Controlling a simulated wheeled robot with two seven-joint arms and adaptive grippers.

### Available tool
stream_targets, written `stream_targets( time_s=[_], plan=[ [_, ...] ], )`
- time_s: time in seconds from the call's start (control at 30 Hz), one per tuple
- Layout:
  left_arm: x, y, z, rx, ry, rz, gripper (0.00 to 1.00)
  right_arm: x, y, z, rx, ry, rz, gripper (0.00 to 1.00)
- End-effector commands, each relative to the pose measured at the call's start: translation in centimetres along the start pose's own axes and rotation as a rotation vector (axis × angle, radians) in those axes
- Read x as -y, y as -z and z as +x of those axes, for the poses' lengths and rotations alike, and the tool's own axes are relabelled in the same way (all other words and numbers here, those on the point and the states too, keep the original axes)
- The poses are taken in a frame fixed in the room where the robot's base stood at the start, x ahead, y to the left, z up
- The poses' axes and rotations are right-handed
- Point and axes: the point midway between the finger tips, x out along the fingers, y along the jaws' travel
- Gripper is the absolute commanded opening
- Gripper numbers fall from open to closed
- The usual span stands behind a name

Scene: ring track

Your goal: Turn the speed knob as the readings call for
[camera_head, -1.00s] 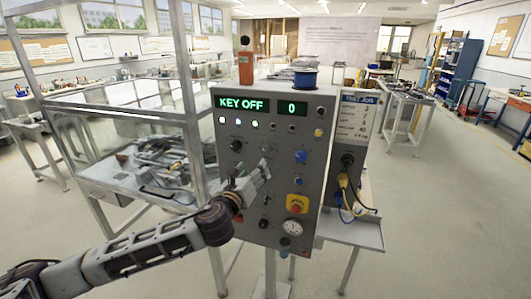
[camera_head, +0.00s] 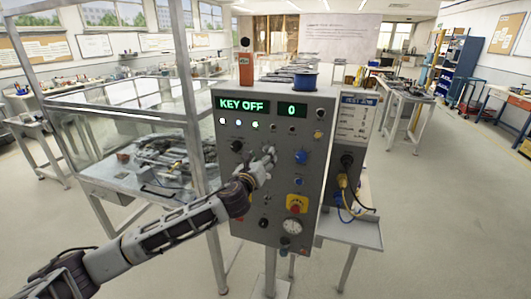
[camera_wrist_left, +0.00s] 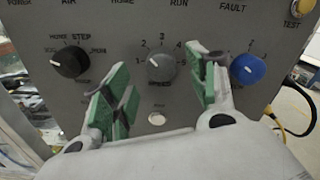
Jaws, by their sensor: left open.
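The grey speed knob (camera_wrist_left: 161,67) sits on the panel, marked SPEED with numbers around it, its pointer tilted. In the left wrist view it shows between and beyond the green-padded fingers of my left gripper (camera_wrist_left: 162,98), which is open and empty. In the head view my left gripper (camera_head: 268,160) is in front of the control panel (camera_head: 265,213) and hides the speed knob. I cannot tell whether the fingers touch the panel. The green displays read KEY OFF (camera_head: 242,104) and 0 (camera_head: 292,109). My right gripper is not in view.
A black step knob (camera_wrist_left: 70,62) is left of the speed knob and a blue knob (camera_wrist_left: 248,69) right of it. A red stop button on yellow (camera_head: 297,204) and a gauge (camera_head: 292,226) are lower. A TEST JOB card (camera_head: 356,118) is on the side box.

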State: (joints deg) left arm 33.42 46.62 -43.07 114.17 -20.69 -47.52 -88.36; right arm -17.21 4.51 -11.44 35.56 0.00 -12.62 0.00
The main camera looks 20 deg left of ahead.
Motion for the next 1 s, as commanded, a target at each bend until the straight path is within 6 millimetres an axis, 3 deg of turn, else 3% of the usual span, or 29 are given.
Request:
stream_targets(
  time_s=[0.4,0.87,1.0],
  plan=[
    [0.0,0.0,3.3,0.0,0.0,0.0,0.58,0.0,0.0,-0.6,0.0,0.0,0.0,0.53],
    [0.0,0.1,3.9,-0.001,0.0,0.0,0.58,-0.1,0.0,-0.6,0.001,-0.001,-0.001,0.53],
    [0.0,0.1,3.9,-0.001,0.0,0.0,0.44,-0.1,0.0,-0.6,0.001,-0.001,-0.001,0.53]
  ],
)
